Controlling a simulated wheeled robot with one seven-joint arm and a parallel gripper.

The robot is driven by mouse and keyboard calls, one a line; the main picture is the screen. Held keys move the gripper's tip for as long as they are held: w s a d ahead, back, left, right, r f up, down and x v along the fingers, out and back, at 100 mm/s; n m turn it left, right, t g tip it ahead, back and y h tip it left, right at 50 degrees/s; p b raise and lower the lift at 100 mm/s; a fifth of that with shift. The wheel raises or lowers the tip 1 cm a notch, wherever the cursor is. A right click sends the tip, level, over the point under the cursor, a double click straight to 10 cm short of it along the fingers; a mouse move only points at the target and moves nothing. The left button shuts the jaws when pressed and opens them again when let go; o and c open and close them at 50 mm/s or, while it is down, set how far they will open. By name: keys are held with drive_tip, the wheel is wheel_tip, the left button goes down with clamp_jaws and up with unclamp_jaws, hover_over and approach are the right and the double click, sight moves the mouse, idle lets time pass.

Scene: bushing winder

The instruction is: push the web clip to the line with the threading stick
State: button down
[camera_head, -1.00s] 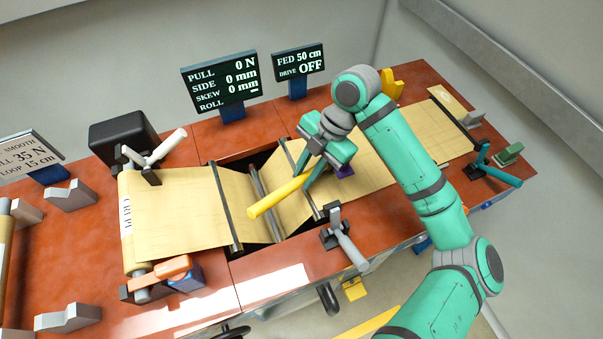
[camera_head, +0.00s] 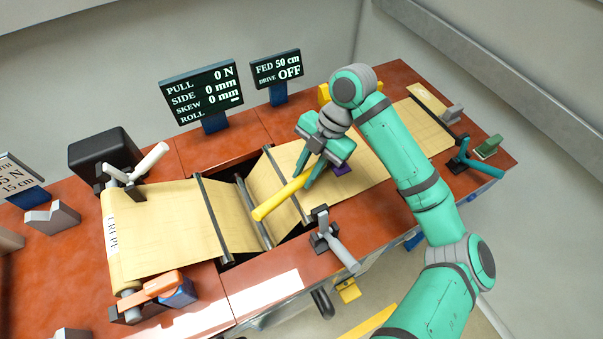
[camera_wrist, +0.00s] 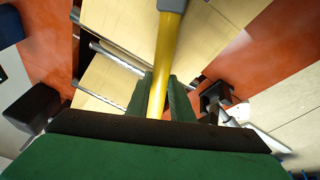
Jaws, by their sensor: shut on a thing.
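My gripper (camera_head: 314,173) is shut on the yellow threading stick (camera_head: 280,199), above the tan web (camera_head: 367,176). The stick slants down-left from the fingers, with its free end over the rollers in the table opening. In the wrist view the stick (camera_wrist: 166,50) runs up from between the green fingers (camera_wrist: 168,92) to a grey end at the top edge. I cannot make out the line.
A crepe roll (camera_head: 113,232) stands at left, near an orange-handled lever (camera_head: 152,287). A grey-handled clamp (camera_head: 337,243) stands at the front edge of the opening. A teal lever (camera_head: 477,160) is at right. The display (camera_head: 203,97) reads PULL 0 N; the other reads FED 50 cm, DRIVE OFF.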

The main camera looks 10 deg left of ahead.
drive_tip(key=shift+w+d, duration=0.9)
drive_tip(key=shift+d, duration=0.45)
drive_tip(key=shift+w+d, duration=0.95)
drive_tip(key=shift+d, duration=0.4)
drive_tip(key=shift+w+d, duration=0.9)
drive_tip(key=shift+d, duration=0.45)
wheel_tip(320, 180, up, 6)
drive_tip(key=s+a, duration=0.1)
drive_tip(key=shift+a, duration=0.35)
drive_tip(key=shift+r, duration=0.1)
